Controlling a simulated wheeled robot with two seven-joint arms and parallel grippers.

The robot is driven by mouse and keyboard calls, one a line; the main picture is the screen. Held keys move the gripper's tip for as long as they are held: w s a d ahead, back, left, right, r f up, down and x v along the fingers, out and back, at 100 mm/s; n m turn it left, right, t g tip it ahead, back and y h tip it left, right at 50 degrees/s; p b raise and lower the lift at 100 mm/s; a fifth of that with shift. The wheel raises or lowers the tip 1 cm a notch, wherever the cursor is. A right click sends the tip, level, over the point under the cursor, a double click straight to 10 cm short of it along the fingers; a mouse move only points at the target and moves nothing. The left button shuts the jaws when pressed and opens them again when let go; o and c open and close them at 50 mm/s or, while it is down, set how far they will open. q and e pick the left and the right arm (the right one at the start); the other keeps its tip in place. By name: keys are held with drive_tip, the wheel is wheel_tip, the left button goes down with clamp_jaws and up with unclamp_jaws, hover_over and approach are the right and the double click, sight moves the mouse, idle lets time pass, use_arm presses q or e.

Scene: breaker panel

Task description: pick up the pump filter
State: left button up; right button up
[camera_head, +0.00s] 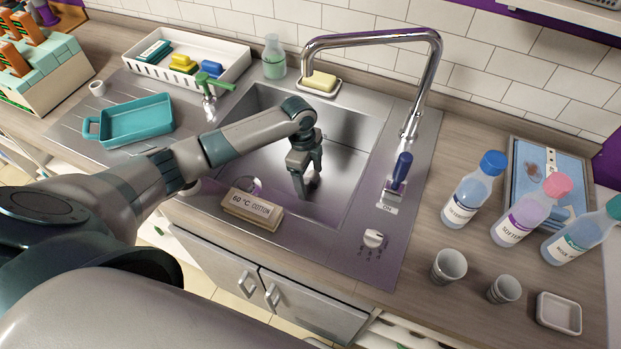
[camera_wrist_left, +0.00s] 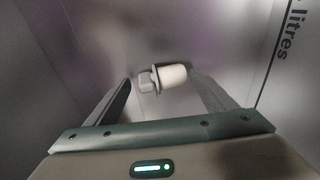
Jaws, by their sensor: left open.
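The pump filter (camera_wrist_left: 170,77) appears to be the small whitish cylinder with a squarer grey end in the left wrist view. It lies on its side at the bottom of the steel sink (camera_head: 345,125). My left gripper (camera_head: 306,188) is open and points down inside the sink basin. In the left wrist view its two fingers stand on either side of the filter in the picture, with no contact visible. How far the fingertips are above the filter I cannot tell. I cannot make out the filter in the head view. My right gripper is not in view.
The sink walls surround my left gripper, and the chrome faucet (camera_head: 365,38) arches over the back. A "60 °C COTTON" block (camera_head: 252,208) sits at the front rim. A teal tray (camera_head: 135,121) is at left. Bottles (camera_head: 470,192) and cups (camera_head: 449,266) stand at right.

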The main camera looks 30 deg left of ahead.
sight(310, 178)
use_arm(q)
drive_tip(key=shift+f, duration=0.15)
drive_tip(key=shift+c, duration=0.3)
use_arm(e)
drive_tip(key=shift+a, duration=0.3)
use_arm(q)
drive_tip(key=c, duration=1)
drive_tip(key=shift+r, duration=0.2)
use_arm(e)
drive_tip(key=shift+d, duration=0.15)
